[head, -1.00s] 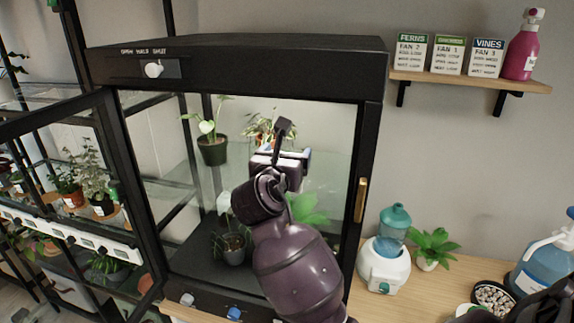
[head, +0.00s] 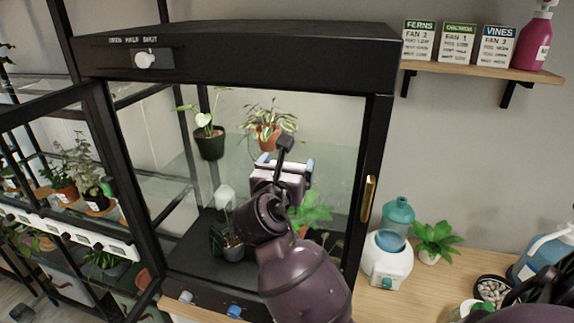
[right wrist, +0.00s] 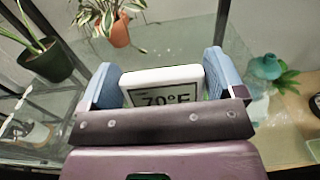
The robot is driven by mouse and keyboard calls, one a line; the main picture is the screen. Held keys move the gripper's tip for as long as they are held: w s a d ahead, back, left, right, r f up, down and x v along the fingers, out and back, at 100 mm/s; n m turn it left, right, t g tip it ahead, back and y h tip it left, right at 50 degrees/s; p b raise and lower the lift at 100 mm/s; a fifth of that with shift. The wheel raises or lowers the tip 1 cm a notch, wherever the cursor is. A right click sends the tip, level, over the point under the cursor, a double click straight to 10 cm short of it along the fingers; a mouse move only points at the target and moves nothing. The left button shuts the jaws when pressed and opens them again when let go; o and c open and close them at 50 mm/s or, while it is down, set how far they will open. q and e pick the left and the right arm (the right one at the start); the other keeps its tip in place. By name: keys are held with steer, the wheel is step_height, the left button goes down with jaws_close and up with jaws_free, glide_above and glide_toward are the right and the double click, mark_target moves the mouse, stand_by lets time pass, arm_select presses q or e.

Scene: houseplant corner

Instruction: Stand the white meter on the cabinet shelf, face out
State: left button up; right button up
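The white meter (right wrist: 165,83) is between the blue fingers of my right gripper (right wrist: 163,80) in the right wrist view. Its display faces the wrist camera and reads about 70°F; its lower part is hidden behind the gripper body. In the head view my right gripper (head: 283,165) reaches into the open front of the black cabinet (head: 240,55), and the meter is mostly hidden there. The glass cabinet shelf (head: 335,140) carries potted plants behind the gripper. I cannot tell whether the meter touches the shelf. My left gripper is not in view.
A dark-potted plant (head: 209,143) and an orange-potted plant (head: 267,136) stand at the back of the shelf. The cabinet door (head: 110,170) is swung open to the left. A white and teal bottle unit (head: 388,260) stands on the wooden table outside at right.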

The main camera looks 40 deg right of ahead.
steer(key=shift+o, duration=0.8)
steer(key=shift+r, duration=0.1)
steer(key=shift+s+a, duration=0.1)
steer(key=shift+a, duration=0.05)
steer(key=b+v, duration=0.1)
steer(key=v, duration=1)
steer(key=shift+s+a, duration=0.25)
